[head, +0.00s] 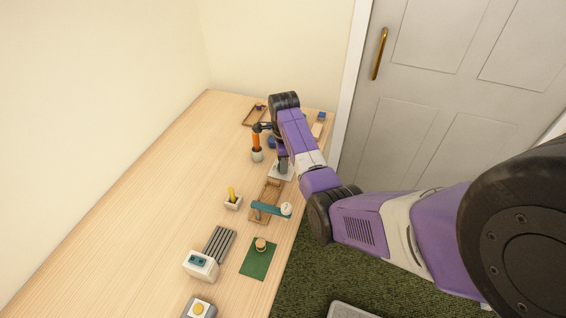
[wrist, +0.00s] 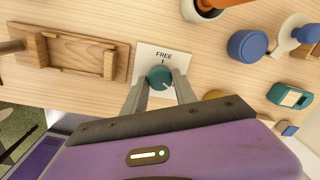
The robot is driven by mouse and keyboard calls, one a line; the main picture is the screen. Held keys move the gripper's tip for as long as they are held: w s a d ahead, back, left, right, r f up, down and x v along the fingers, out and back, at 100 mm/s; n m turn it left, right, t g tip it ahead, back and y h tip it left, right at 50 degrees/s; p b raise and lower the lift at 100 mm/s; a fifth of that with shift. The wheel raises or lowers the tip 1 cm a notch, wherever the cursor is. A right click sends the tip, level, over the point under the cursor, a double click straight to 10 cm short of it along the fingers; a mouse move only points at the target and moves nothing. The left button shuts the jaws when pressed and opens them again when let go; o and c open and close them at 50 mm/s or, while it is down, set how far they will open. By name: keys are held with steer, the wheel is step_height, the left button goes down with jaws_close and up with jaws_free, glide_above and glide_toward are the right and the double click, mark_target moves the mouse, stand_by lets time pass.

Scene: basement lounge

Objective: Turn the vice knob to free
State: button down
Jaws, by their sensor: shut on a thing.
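The teal round knob (wrist: 160,77) sits on a white plate (wrist: 147,60) marked FREE with a short tick at its top. My gripper (wrist: 161,84) is shut on the knob, with one finger at each side. A pale pointer line shows on the knob and seems to slant toward the lower right, away from the FREE tick; its exact angle is hard to tell. The lower plate is hidden by my gripper. In the head view the plate (head: 281,176) shows under my gripper, which covers the knob. A wooden vice-like frame (wrist: 75,55) lies left of the plate in the wrist view.
In the head view a teal bar (head: 268,208) lies nearer on the table (head: 150,210), whose left side is clear.

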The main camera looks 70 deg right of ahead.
steer(key=shift+r+n+p, duration=0.1)
steer(key=shift+n+p, duration=0.6)
steer(key=shift+n, duration=0.2)
steer(key=n+p, duration=0.1)
steer(key=n, duration=0.2)
steer(key=shift+p, duration=0.4)
steer(key=n+p, duration=0.1)
steer(key=n, duration=0.5)
steer(key=shift+d+n+y+p, duration=0.1)
steer(key=shift+n+y+p, duration=0.2)
steer(key=shift+n+p, duration=0.1)
steer(key=n, duration=0.6)
steer(key=shift+w, duration=0.1)
steer(key=n, duration=0.6)
steer(key=shift+y, duration=0.3)
steer(key=shift+n, duration=0.3)
steer(key=c, duration=1)
jaws_free()
